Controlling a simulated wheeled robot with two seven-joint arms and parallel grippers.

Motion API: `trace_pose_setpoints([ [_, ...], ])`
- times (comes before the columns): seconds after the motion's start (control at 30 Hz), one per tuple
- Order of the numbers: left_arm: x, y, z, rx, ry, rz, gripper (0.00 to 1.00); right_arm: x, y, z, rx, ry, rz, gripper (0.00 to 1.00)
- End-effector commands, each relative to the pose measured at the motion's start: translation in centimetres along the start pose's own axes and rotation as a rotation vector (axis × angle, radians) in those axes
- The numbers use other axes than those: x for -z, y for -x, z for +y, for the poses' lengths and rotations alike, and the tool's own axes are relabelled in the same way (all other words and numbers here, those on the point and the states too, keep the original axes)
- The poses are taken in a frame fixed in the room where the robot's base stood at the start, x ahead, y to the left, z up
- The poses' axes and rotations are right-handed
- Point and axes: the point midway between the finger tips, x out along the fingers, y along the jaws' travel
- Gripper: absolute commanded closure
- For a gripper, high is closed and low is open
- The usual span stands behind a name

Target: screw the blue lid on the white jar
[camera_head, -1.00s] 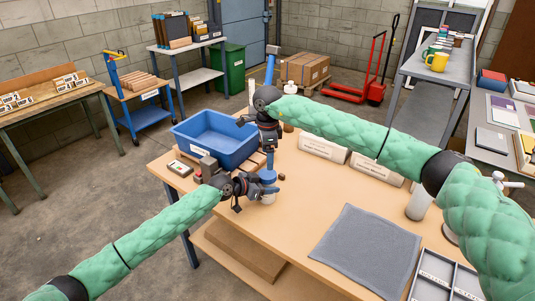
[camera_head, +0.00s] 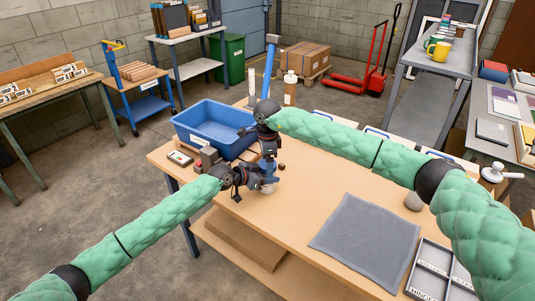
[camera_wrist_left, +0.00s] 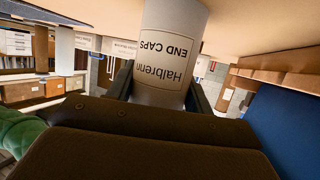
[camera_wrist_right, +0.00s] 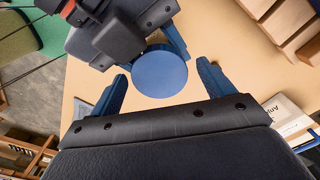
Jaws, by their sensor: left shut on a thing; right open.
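The white jar (camera_wrist_left: 172,50) stands on the table, its "Halbrenn END CAPS" label upside down in the left wrist view. My left gripper (camera_head: 264,186) is shut on it from the side. The round blue lid (camera_wrist_right: 160,74) shows from above in the right wrist view, over the jar's place; whether its thread is engaged cannot be seen. My right gripper (camera_head: 268,158) points down over the lid. Its blue fingers are open, one on each side of the lid, with gaps visible. In the head view the grippers hide most of the jar and lid.
A blue bin (camera_head: 188,138) stands behind the grippers at the table's left. A grey cloth (camera_head: 365,240) and a compartment tray (camera_head: 424,268) lie to the right. A brown bottle (camera_head: 290,88) stands at the back. The table's middle front is clear.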

Motion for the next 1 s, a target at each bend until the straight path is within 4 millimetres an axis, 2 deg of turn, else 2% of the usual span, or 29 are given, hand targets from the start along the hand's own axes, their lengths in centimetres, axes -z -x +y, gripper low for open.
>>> trace_pose_setpoints([
  [0.33, 0.01, 0.0, 0.0, 0.0, 0.0, 0.0, 1.0, 0.01, -0.37, -0.02, 0.0, 0.0, 0.0, 0.21],
  [0.57, 0.01, 0.0, 0.01, 0.0, 0.0, 0.0, 1.0, 0.03, -0.35, -0.03, 0.001, 0.0, 0.0, 0.65],
  [0.83, 0.02, -0.01, 0.05, -0.001, 0.0, 0.0, 1.0, 0.06, -0.34, -0.06, 0.001, -0.007, 0.0, 0.67],
  [1.0, 0.01, -0.02, 0.07, -0.001, 0.0, 0.0, 1.0, 0.08, -0.34, -0.06, 0.001, -0.123, 0.0, 0.67],
])
